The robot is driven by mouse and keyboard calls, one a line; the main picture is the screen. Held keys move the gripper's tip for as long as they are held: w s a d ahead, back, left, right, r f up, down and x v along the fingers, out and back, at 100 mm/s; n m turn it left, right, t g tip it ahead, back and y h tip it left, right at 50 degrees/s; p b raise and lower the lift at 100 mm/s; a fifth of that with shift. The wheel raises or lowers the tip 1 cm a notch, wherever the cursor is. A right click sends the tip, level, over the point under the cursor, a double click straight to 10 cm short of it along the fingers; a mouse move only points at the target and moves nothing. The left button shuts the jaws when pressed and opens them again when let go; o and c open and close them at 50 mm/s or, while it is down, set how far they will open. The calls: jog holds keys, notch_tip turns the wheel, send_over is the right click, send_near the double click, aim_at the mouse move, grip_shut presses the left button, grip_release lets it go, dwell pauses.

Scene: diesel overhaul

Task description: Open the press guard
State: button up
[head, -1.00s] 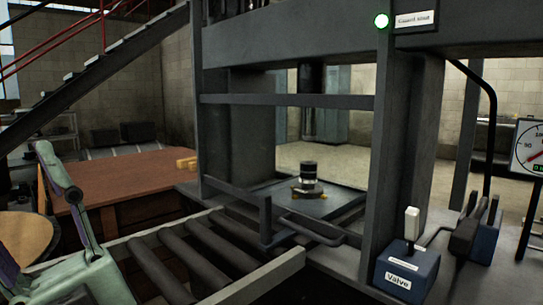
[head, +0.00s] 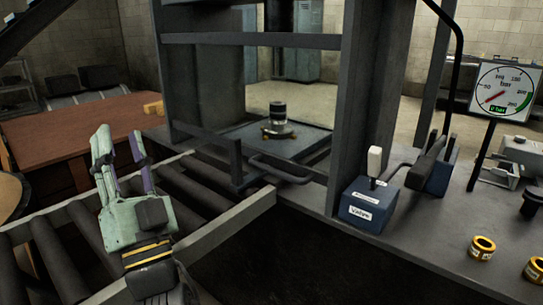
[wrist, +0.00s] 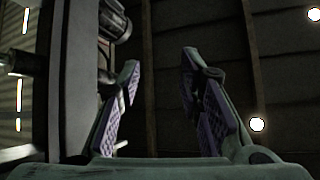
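The press guard (head: 250,40) is a dark frame across the front of the press, with a crossbar at the top of the opening. A bent handle bar (head: 284,176) sticks out low at its front. Behind it, a dark cylindrical part (head: 277,113) stands on the press bed (head: 310,142). My gripper (head: 120,143) is open and empty above the rollers, left of the handle and apart from it. The wrist view shows the two purple-padded fingers (wrist: 160,62) spread, with nothing between them.
A roller conveyor (head: 235,222) leads to the press. A valve box (head: 368,203) with a white lever stands right of the press post. A pressure gauge (head: 505,88) and yellow rings (head: 482,247) are farther right. A brown table (head: 75,125) is at left.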

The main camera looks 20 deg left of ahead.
jog(key=w+d+f+m+t+h+p, duration=0.25)
jog(key=w+d+f+m+h, duration=0.25)
jog(key=w+f+m+h, duration=0.4)
jog(key=m+h, duration=1.1)
jog(key=m, duration=0.1)
send_near(276, 172)
jog(key=shift+n+g, duration=0.25)
jog(key=shift+n, duration=0.05)
jog(key=w+p, duration=0.1)
jog(key=w, duration=0.2)
jog(key=w+r+p, duration=0.1)
jog(key=w, duration=0.3)
jog(key=w+p, duration=0.2)
jog(key=w, duration=0.1)
jog(key=shift+w+a+r, duration=0.25)
jog(key=shift+w+r, duration=0.1)
jog(key=shift+c, duration=0.2)
grip_shut()
